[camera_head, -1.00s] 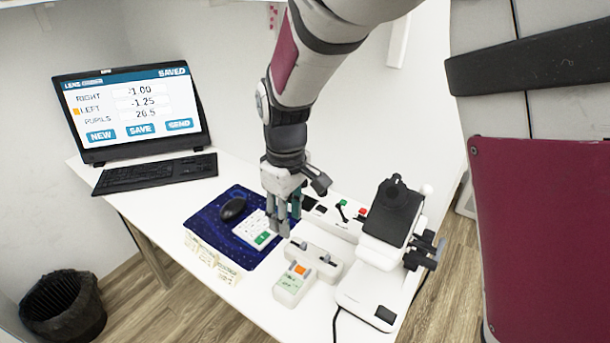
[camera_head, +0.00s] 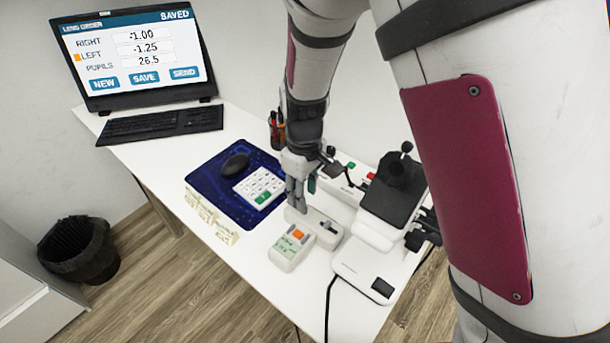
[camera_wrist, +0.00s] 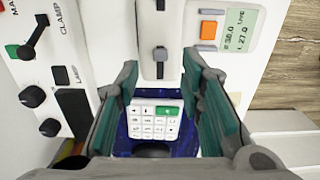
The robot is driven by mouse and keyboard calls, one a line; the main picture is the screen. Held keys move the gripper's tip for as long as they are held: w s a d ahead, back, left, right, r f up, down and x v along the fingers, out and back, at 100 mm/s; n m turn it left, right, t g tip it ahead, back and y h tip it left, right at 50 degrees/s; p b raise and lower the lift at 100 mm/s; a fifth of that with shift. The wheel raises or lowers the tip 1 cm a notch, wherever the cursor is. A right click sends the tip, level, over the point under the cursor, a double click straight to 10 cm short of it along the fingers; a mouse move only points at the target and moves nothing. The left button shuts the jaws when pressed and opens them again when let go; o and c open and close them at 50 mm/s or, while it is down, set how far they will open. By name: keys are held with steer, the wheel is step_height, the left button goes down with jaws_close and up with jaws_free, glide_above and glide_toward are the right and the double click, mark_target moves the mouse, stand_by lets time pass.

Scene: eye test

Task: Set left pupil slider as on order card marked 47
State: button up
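The white slider box (camera_head: 325,231) stands on the table; one dark knob shows at its right part, and its left end is partly hidden by my gripper (camera_head: 298,196). My gripper (camera_wrist: 163,100) is open and empty, pointing down. The white meter (camera_head: 289,249) has an orange button; its green display (camera_wrist: 239,30) seems to read 30.0 and 27.0. Small cards (camera_head: 211,217) stand at the table's front edge; their marks are unreadable.
The laptop (camera_head: 130,50) shows right -1.00, left -1.25, pupils 26.5, saved. A white keypad (camera_head: 259,186) and black mouse (camera_head: 235,163) lie on a blue mat (camera_head: 213,172). An instrument (camera_head: 390,190) stands right of the slider box. A switch panel (camera_wrist: 60,75) is close to my fingers.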

mark_target(300, 237)
steer(key=shift+f, duration=2.3)
jaws_close()
